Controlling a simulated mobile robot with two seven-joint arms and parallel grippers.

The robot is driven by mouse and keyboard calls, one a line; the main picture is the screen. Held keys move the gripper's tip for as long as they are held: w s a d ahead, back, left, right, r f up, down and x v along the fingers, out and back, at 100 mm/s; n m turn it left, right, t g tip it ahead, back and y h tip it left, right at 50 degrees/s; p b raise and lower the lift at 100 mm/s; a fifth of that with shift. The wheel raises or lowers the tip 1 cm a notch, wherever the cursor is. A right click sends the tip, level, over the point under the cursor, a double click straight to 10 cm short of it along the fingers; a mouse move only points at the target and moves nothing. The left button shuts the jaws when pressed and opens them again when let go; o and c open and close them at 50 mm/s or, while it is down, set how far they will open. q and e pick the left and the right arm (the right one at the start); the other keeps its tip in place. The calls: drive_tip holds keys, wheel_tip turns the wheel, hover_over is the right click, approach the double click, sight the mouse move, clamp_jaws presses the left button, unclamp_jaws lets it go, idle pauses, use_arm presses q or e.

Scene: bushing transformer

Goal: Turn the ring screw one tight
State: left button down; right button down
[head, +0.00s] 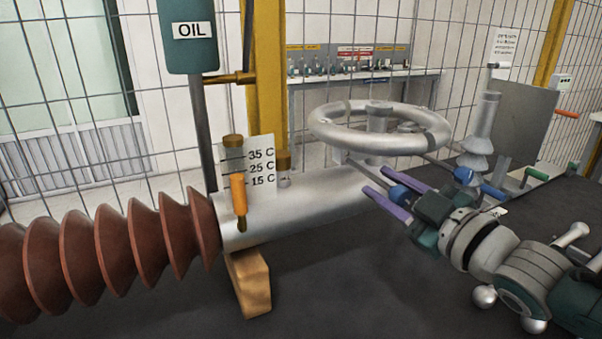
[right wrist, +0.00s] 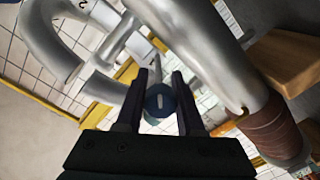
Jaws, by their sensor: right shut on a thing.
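The silver ring (head: 335,136) sits around a central hub above the end of the silver tube, and part of it shows at upper left in the right wrist view (right wrist: 50,40). A blue round screw head (right wrist: 160,101) with a pale slot is between the fingers of my right gripper (right wrist: 159,76). In the head view my right gripper (head: 373,178) reaches in from the right below the ring, with purple fingers around the blue screw (head: 399,191). The fingers are shut on it. The screw's threaded part is hidden. My left gripper is out of view.
A silver tube (head: 325,197) with a brown ribbed bushing (head: 110,250) lies at left, propped on a wooden block (head: 248,285). An orange-handled tool (head: 239,195) stands by a temperature scale (head: 263,150). Colored handles (head: 521,174) and a grey insulator (head: 482,125) stand at right.

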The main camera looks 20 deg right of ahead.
drive_tip(key=m, duration=0.4)
drive_tip(key=shift+m, duration=1.7)
drive_tip(key=c, duration=0.5)
unclamp_jaws()
drive_tip(key=shift+c, duration=0.2)
drive_tip(key=shift+s, duration=0.15)
drive_tip(key=s+d, duration=0.1)
drive_tip(key=s, duration=0.8)
drive_tip(key=shift+s+p, duration=0.3)
drive_tip(key=shift+p, duration=0.1)
